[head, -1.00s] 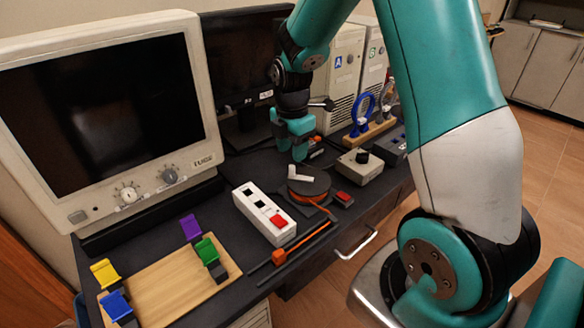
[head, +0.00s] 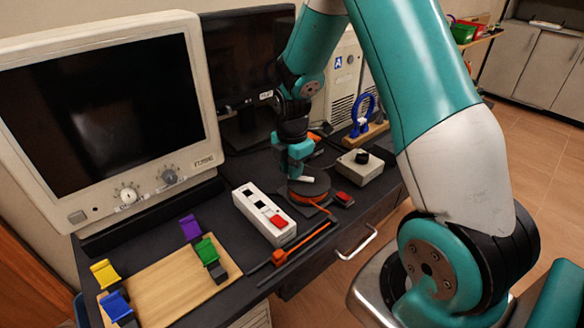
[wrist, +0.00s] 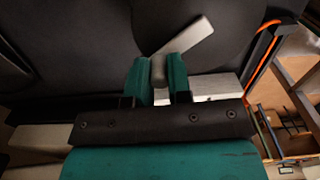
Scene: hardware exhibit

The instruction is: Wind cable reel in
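The cable reel (head: 318,187) is a dark round drum with orange cable (head: 322,207) around its lower edge, on the dark bench. A light crank arm (wrist: 190,36) lies across the drum's top, with a grey knob (wrist: 158,70) at one end. My gripper (head: 294,176) points down over the reel's left side. In the wrist view, my gripper's teal fingers (wrist: 158,80) stand on both sides of the knob and appear to touch it. In the head view, my gripper hides the knob. The orange cable also shows in the wrist view (wrist: 262,66) at the right.
A white power strip (head: 262,215) lies left of the reel, and a small red-topped block (head: 344,199) lies right of it. An orange piece (head: 279,257) sits on dark rods in front. A grey box with a black knob (head: 360,166) and monitors (head: 110,110) stand nearby.

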